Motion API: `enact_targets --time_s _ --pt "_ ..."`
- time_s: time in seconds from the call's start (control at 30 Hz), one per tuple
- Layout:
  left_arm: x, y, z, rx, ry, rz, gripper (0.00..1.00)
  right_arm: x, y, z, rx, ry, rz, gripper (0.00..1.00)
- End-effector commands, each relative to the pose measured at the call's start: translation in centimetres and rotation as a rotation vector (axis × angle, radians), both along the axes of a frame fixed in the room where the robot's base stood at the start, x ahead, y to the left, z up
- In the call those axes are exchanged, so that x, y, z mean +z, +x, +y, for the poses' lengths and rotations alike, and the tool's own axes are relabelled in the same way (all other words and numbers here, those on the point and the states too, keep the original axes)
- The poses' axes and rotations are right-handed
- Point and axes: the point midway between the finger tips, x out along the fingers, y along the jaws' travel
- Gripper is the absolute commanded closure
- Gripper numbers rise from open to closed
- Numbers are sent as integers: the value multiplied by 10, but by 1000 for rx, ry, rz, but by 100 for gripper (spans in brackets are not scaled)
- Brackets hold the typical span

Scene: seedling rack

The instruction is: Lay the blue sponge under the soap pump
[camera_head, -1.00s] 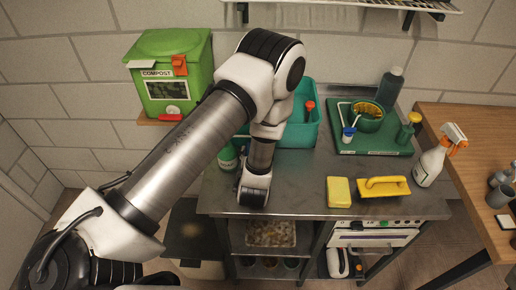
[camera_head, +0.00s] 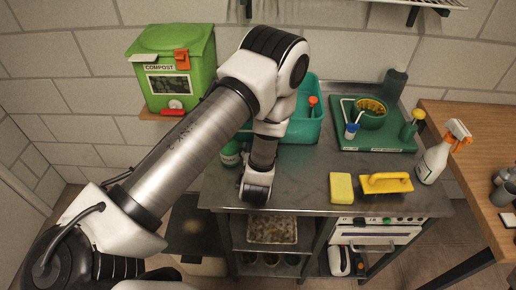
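No blue sponge shows in the head view. A yellow sponge block (camera_head: 341,188) lies near the front edge of the steel table. A green bottle with a yellow pump top (camera_head: 411,126), which looks like the soap pump, stands upright at the right of the green tray (camera_head: 377,146). My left arm reaches in from the left over the table, its wrist end low in front of the teal bin. The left gripper's fingers are hidden, so I cannot see whether they hold anything. My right gripper is out of view.
A yellow-handled float (camera_head: 386,184) lies beside the sponge. A spray bottle (camera_head: 433,163) stands at the table's right end. The teal bin (camera_head: 305,127) is partly behind my arm. A dark bottle (camera_head: 393,85) stands at the back. Bare steel lies between bin and tray.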

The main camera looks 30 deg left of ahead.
Motion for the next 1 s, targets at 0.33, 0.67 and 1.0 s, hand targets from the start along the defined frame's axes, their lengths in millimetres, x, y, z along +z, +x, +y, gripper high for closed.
enact_targets --time_s 0.33,0.67,1.0 --pt "3 -24 -14 -7 -7 29 23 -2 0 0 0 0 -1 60" --pt "52 -85 -50 -2 -3 25 23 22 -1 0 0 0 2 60" --pt "50 -100 -59 -1 -5 18 23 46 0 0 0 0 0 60"
